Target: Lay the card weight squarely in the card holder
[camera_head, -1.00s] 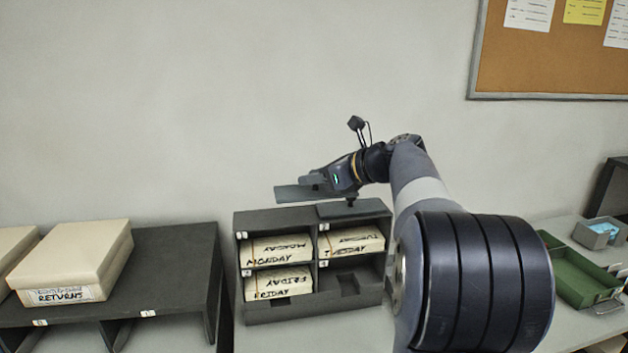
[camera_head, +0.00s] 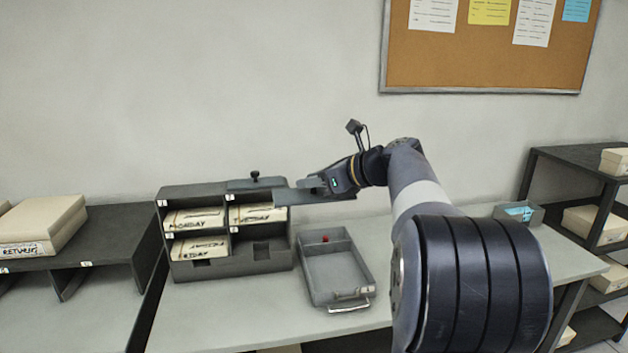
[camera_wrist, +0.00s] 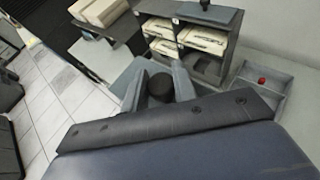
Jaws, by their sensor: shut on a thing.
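My gripper (camera_head: 318,184) is shut on the knob of a flat grey card weight (camera_head: 335,197). The plate is roughly level in the air, near the right end of the rack top. In the wrist view the black knob (camera_wrist: 160,87) sits between the two fingers. A grey open tray (camera_head: 335,267) with a front handle lies on the table below; a small red item is at its back. It may be the card holder, but I cannot tell. The tray also shows at the right of the wrist view (camera_wrist: 262,75).
A dark rack (camera_head: 262,252) holds labelled card bundles; its lower right slot looks empty. Another dark plate with a knob (camera_head: 255,181) lies on its top. A small bin (camera_head: 520,213) stands behind my arm. Shelves (camera_head: 575,160) are at right, and table (camera_head: 225,315) is clear in front.

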